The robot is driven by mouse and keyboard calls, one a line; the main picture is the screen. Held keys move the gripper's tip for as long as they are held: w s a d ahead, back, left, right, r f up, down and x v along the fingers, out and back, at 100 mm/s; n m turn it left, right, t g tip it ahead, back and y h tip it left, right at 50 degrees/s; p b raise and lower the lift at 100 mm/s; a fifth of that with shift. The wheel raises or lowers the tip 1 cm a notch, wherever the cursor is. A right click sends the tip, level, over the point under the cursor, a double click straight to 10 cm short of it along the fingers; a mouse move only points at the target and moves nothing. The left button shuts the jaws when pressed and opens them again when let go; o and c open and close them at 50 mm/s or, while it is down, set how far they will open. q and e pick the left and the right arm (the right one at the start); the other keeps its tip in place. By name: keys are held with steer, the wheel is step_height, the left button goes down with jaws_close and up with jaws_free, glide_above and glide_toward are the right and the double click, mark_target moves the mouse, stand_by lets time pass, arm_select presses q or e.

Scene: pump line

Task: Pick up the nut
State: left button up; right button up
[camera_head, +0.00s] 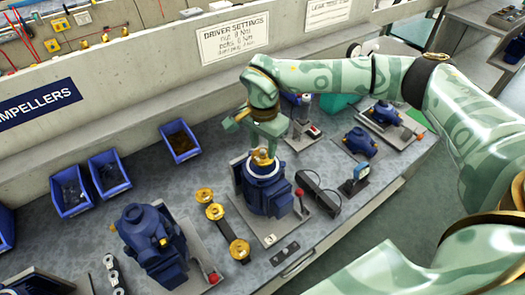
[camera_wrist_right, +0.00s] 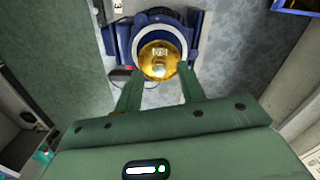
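A blue pump (camera_head: 265,188) stands upright on a grey plate, with a brass part (camera_head: 262,158) on its top inside a pale ring. In the right wrist view the brass part (camera_wrist_right: 160,50) is a round gold disc. My right gripper (camera_head: 264,143) is directly above the pump top. In the right wrist view its two green fingers (camera_wrist_right: 158,73) are apart, one on each side of the disc's near edge, with nothing clearly held. Contact cannot be told. My left gripper is not in view.
Another blue pump (camera_head: 152,240) stands to the left. Brass parts (camera_head: 215,211) lie between the two pumps. Blue bins (camera_head: 180,141) line the back wall.

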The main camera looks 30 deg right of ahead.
steer(key=shift+f, duration=0.2)
stand_by(0.6)
jaws_close()
